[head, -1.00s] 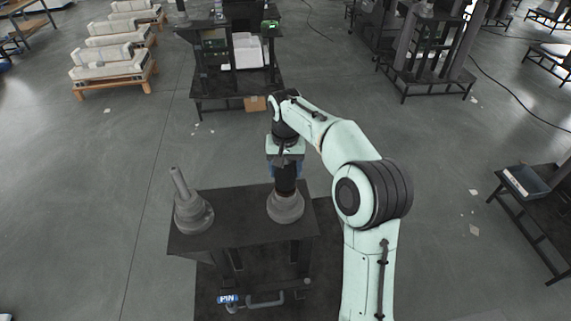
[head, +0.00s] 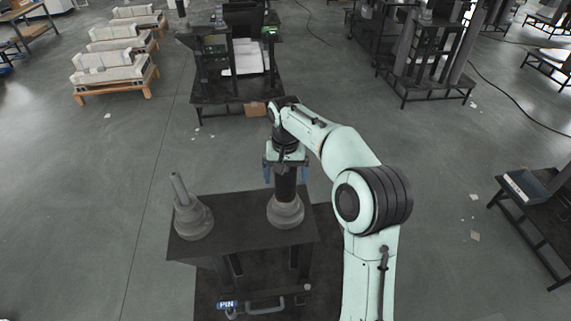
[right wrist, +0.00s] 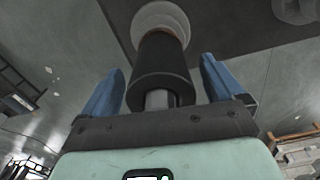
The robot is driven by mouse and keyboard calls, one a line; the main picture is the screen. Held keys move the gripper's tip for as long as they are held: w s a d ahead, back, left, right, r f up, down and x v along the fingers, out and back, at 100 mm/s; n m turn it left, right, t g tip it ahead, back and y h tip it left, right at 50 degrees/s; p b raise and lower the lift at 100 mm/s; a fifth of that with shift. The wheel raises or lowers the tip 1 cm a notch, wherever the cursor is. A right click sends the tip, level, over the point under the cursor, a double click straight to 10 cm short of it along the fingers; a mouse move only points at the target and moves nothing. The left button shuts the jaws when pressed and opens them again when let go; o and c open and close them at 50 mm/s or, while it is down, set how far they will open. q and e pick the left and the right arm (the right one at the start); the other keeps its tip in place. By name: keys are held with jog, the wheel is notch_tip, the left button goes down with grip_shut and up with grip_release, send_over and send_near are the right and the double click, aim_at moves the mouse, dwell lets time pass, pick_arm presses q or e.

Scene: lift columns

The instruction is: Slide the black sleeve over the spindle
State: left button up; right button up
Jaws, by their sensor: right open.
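The black sleeve (head: 286,188) stands upright around the right spindle, above its grey flanged base (head: 286,212). In the right wrist view the sleeve (right wrist: 160,72) has the grey spindle end (right wrist: 158,98) showing out of its near opening. I cannot tell whether the sleeve is fully seated on the base. My right gripper (head: 286,180) is directly above, its blue fingers spread on both sides of the sleeve. In the right wrist view the open fingers (right wrist: 163,80) have clear gaps to the sleeve. My left gripper is not in view.
A second, bare grey spindle (head: 180,189) stands on its own flanged base at the left of the dark stand (head: 240,215). A blue "PIN" label (head: 227,305) and a handle are at the stand's front.

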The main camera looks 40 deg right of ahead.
notch_tip(320, 180, up, 13)
jog(key=shift+r, duration=0.1)
dwell(0.3)
dwell(0.7)
